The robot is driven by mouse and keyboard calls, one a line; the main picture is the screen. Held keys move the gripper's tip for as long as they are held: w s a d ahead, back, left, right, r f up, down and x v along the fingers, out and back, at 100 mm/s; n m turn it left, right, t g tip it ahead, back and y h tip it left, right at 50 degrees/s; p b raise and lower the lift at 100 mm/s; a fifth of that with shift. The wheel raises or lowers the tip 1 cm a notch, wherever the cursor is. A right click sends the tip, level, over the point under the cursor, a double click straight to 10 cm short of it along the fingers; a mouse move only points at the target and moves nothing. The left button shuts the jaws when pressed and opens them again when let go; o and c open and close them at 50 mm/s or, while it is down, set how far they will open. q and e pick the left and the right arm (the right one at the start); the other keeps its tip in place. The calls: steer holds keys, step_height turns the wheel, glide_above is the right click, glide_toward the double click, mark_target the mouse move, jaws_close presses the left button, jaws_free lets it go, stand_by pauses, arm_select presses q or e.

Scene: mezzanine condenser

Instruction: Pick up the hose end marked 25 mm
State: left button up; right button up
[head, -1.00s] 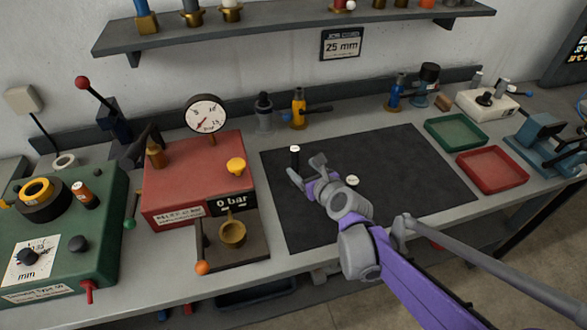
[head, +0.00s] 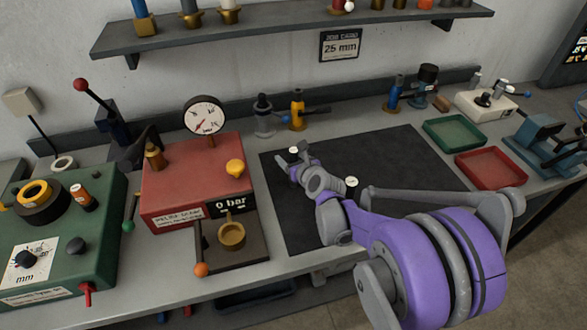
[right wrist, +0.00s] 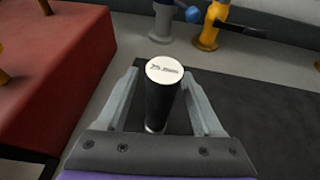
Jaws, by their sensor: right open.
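A black hose end stands upright on the dark mat, between the fingers of my right gripper, in the right wrist view (right wrist: 163,104). Its white top carries small print that ends in "mm"; the number is too blurred to read surely. In the head view its white top (head: 294,150) shows just beyond the gripper. My right gripper (head: 291,164) is open, with one finger on each side of the hose end and a small gap visible. A second white-topped piece (head: 351,183) is mostly hidden behind my right arm. My left gripper is out of view.
The dark mat (head: 395,155) is largely clear. A red unit with a gauge (head: 190,175) stands close to the left. Green (head: 455,131) and red (head: 490,170) trays lie to the right. A wall card (head: 340,45) reads 25 mm.

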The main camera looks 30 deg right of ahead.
steer(key=shift+w+f, duration=0.15)
steer(key=shift+w, duration=0.2)
jaws_close()
stand_by(0.4)
